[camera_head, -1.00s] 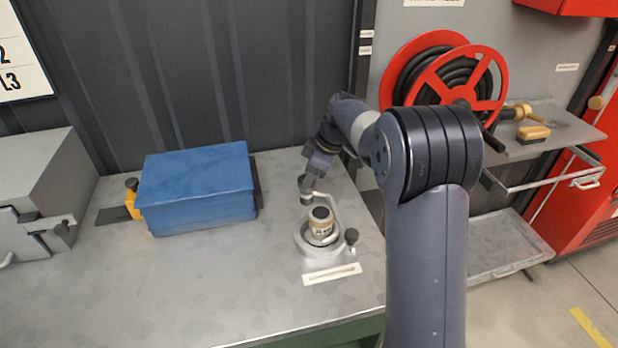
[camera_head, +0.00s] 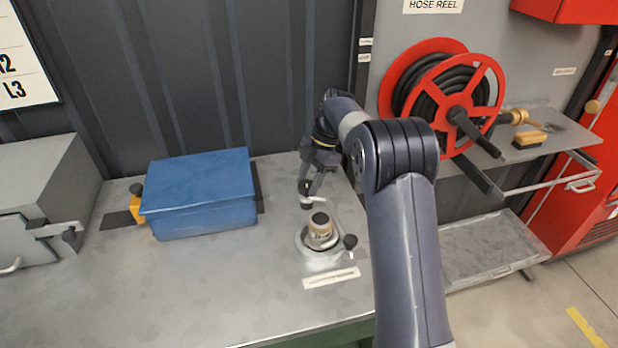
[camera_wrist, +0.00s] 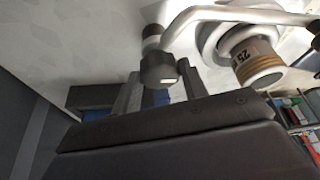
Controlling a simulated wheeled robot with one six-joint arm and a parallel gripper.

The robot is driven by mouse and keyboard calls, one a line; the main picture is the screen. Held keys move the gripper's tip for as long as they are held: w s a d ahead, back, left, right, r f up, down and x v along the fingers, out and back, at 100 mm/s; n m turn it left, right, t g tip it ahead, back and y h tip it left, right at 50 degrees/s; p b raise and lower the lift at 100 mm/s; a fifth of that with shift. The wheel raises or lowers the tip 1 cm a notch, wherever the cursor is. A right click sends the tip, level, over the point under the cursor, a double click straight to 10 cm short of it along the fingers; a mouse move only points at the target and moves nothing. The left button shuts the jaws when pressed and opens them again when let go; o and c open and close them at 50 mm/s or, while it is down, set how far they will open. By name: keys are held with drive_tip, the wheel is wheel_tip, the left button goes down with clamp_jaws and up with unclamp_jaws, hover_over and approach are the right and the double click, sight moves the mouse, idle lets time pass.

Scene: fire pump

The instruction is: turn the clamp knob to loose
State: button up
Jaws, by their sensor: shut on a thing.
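A round metal fixture (camera_head: 312,255) stands on the grey bench, holding a tan cylinder (camera_head: 319,230) with a dark top. A bent metal rod (camera_head: 332,208) reaches over it and ends in a dark knob (camera_head: 307,203). That knob is large in the wrist view (camera_wrist: 158,69). A second black knob (camera_head: 350,241) sticks out of the fixture's right side. I cannot tell for certain which is the clamp knob. My gripper (camera_head: 308,188) points down at the rod's end, its fingers shut around the dark end knob. The cylinder, marked 25, shows in the wrist view (camera_wrist: 255,62).
A blue box (camera_head: 200,195) sits to the left on the bench, with a grey cabinet (camera_head: 35,190) beyond it. A white label strip (camera_head: 331,278) lies before the fixture. The red hose reel (camera_head: 450,95) is right of my arm. The bench's front is clear.

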drive_tip(key=shift+n, duration=0.4)
drive_tip(key=o, duration=1)
drive_tip(key=v, duration=1)
drive_tip(key=shift+w+r+p, duration=0.2)
drive_tip(key=shift+r+p, duration=0.1)
drive_tip(key=shift+r, duration=0.1)
drive_tip(key=shift+f, duration=0.15)
drive_tip(key=x, duration=1)
drive_tip(key=shift+s+f, duration=0.15)
drive_tip(key=shift+f, duration=0.15)
drive_tip(key=shift+r, duration=0.1)
